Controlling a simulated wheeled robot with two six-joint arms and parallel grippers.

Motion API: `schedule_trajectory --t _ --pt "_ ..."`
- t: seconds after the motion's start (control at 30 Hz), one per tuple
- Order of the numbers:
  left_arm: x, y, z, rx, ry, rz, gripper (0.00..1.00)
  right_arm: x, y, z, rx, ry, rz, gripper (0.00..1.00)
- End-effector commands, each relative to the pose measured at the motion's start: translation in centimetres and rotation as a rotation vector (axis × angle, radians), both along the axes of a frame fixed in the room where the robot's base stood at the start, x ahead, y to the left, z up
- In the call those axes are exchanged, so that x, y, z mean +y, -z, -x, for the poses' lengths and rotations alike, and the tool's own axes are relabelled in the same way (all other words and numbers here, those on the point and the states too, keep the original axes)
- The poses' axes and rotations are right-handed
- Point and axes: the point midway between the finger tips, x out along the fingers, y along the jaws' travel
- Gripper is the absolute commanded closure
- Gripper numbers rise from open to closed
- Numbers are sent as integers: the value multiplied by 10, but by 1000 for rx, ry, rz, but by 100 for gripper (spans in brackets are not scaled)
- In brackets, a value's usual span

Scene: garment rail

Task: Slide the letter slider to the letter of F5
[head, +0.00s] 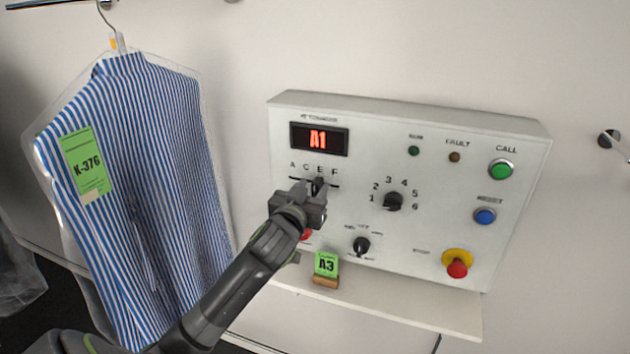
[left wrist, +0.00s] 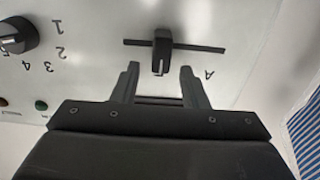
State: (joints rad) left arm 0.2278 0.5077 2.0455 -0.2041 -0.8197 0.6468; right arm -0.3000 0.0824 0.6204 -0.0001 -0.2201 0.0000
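The letter slider's black knob (left wrist: 162,48) stands in a dark slot, a little off the slot's middle, away from the letter A. In the head view the slot (head: 298,179) runs under the letters A, C, E and F on the grey control panel (head: 420,130); the gripper partly covers it. My left gripper (head: 318,188) is at the slider. In the left wrist view its two fingers (left wrist: 160,68) are apart, one either side of the knob's end, with gaps visible. The red display (head: 318,139) reads A1. My right gripper is not in view.
A number dial (head: 393,201) marked 1 to 6 sits right of the slider. A smaller black knob (head: 361,246) is below. A green A3 card (head: 326,264) stands on the shelf (head: 430,312). A striped bagged shirt (head: 150,150) hangs at left.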

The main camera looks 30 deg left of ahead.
Motion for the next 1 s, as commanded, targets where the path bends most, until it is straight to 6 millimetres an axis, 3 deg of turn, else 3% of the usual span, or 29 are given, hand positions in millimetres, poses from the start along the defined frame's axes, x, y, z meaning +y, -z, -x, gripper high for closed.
schedule_trajectory --t 0.2,0.57,0.9,1.0 --pt "4 -1 -19 -1 0 0 60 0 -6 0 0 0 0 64" --pt "5 0 -22 0 0 0 60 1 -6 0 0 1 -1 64" --pt "5 0 -22 0 0 0 100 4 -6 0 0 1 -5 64" --pt "5 0 -22 0 0 0 100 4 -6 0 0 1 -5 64"
